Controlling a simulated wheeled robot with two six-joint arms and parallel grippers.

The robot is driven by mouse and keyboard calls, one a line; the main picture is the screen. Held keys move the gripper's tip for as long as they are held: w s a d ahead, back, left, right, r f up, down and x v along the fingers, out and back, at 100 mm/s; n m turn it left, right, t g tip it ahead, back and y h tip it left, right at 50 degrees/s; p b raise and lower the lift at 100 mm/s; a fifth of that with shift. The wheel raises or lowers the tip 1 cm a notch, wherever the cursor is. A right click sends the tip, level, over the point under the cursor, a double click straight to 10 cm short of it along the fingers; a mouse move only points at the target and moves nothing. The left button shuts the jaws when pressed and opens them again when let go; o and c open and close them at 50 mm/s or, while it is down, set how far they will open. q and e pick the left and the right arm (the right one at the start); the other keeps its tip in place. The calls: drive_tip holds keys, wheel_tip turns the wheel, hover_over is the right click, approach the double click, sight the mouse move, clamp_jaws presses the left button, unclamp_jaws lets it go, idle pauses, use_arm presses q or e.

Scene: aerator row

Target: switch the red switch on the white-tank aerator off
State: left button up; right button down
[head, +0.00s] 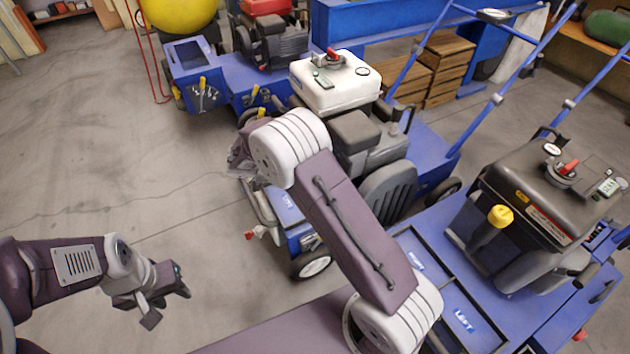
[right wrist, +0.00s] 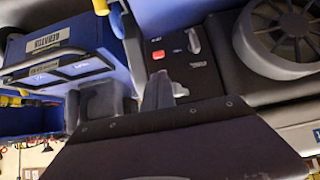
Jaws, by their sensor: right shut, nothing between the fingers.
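The white-tank aerator stands mid-picture in the head view, with its white tank (head: 335,85) on top of a dark engine. In the right wrist view a small red switch (right wrist: 160,55) sits on a dark panel (right wrist: 185,65) beside a grey lever (right wrist: 193,41). I cannot tell which way the switch is set. My right gripper (right wrist: 160,92) is shut and empty, its tips just below the switch in that view; contact cannot be judged. In the head view my right arm mostly hides this gripper and the switch. My left gripper (head: 165,299) is open and empty over bare floor.
A black-tank aerator (head: 535,200) stands at the right, and a yellow-tank one (head: 180,12) at the back left. Wooden crates (head: 447,65) are stacked behind. The concrete floor (head: 90,150) at the left is clear. In the wrist view a round grille (right wrist: 285,35) is at the right.

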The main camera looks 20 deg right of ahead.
use_arm(q)
drive_tip(key=shift+f+b, duration=1.2)
drive_tip(key=shift+f, duration=0.4)
use_arm(e)
drive_tip(key=shift+x, duration=3.3)
drive_tip(key=shift+w, duration=0.1)
